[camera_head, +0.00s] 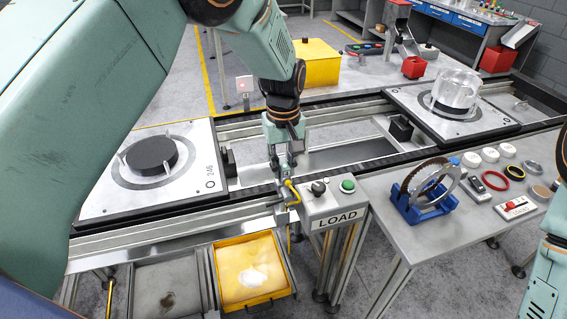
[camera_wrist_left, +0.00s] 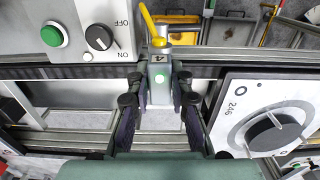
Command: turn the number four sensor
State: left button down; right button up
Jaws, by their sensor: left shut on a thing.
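The number four sensor (camera_wrist_left: 159,88) is a small grey block marked 4, with a lit green light and a yellow cable on its far end. It stands between the fingers of my left gripper (camera_wrist_left: 158,103) in the wrist view. In the head view my left gripper (camera_head: 284,160) points down at the conveyor's near rail, shut on the sensor, which is mostly hidden there. The yellow cable (camera_head: 292,190) shows just below the fingers. My right gripper is out of view; only part of that arm shows at the right edge.
The LOAD control box (camera_head: 335,203), with a black knob and green button, stands close beside the sensor. A pallet (camera_head: 97,203) marked 246 with a black disc lies to the left. A yellow bin (camera_head: 284,292) is below. A side table (camera_head: 400,243) holds a blue ring stand and small parts.

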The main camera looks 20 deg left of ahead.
pick_arm(q)
jog(key=m+p, duration=0.2)
jog(key=m, duration=0.1)
jog(key=shift+a+r+p, duration=0.1)
jog(key=shift+a+p, duration=0.1)
jog(key=shift+p, duration=0.1)
jog(key=shift+a+m+p, duration=0.2)
jog(key=shift+m+p, duration=0.65)
jog(key=shift+m, duration=1.65)
jog(key=c, duration=1.2)
grip_release()
jog(key=shift+s, duration=0.1)
notch_tip(320, 180, up, 12)
